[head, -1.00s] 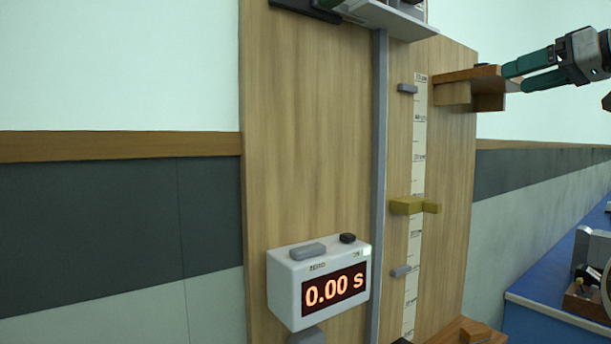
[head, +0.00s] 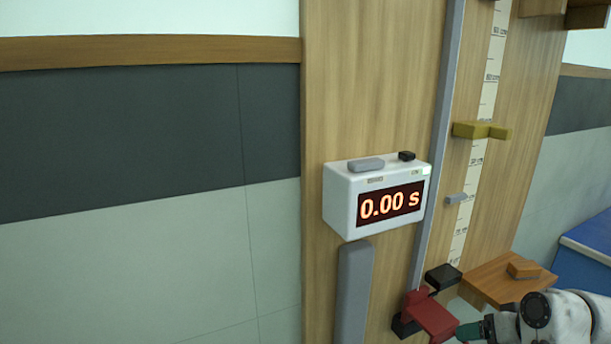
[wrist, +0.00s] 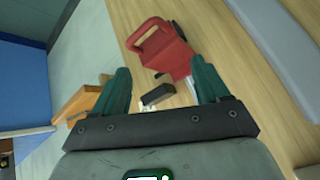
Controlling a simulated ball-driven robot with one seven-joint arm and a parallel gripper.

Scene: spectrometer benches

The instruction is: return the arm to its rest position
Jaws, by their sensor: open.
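My gripper (head: 470,330) is at the bottom right of the head view, only partly in frame. In the wrist view its two teal fingers (wrist: 161,78) stand wide apart with nothing held between them. A red bracket-like part (wrist: 165,50) lies ahead of the gap, near the right finger. The same red part shows in the head view (head: 433,318), just above and left of the fingertips, low on the wooden board. I cannot tell whether a finger touches it.
A white timer (head: 345,203) reading 0.00 s is on the wooden board (head: 370,110). A yellow marker (head: 470,130) and a grey rail (head: 440,150) are to its right. A small wooden shelf (head: 490,285) juts out close to my gripper. A blue bench (head: 590,262) stands at right.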

